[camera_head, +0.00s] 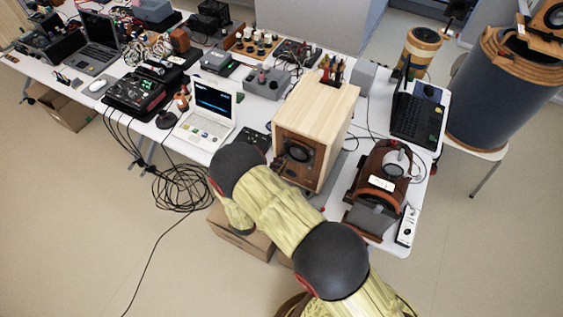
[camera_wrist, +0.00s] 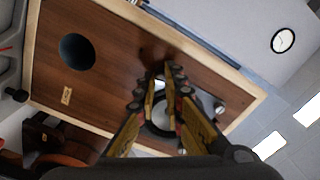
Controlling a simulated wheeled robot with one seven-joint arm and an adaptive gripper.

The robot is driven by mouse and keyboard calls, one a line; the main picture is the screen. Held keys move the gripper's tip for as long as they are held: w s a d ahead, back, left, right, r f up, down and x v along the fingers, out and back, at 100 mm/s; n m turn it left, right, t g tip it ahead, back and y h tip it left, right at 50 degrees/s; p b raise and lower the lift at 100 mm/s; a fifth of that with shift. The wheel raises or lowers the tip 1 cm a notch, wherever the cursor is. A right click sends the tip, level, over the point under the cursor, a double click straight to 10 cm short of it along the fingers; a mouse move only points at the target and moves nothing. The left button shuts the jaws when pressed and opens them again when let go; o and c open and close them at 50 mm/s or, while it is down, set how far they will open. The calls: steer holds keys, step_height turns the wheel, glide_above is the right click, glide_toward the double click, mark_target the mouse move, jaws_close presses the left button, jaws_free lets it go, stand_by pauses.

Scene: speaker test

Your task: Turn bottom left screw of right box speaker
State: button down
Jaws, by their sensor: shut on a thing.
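The box speaker (camera_head: 313,102) is a light wooden cabinet with a brown front panel, standing near the table's front edge. The wrist view shows its brown front panel (camera_wrist: 110,75) close up and tilted, with a dark round hole and a small label. The round driver (camera_wrist: 163,115) is partly hidden behind my fingers. My gripper (camera_wrist: 165,76) is at the panel beside the driver's rim, its fingers close together on a small screw. The screw itself is mostly hidden between the fingertips. Another screw-like knob (camera_wrist: 221,108) shows beside the driver.
A white laptop (camera_head: 209,111) stands left of the speaker, and a brown wooden device (camera_head: 381,184) stands to its right. A black laptop (camera_head: 418,115) is farther right. Coiled cables (camera_head: 181,188) lie on the floor. Small bottles (camera_head: 331,71) stand on the speaker's top.

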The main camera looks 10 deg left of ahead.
steer(key=shift+m, duration=0.4)
steer(key=n+b, duration=0.7)
steer(key=n, duration=0.4)
steer(key=n+b, duration=0.8)
steer(key=n, duration=0.4)
steer(key=n+b, duration=0.7)
steer(key=n, duration=0.5)
steer(key=shift+s+f, duration=0.1)
steer(key=shift+f, duration=0.25)
steer(key=shift+b, duration=0.3)
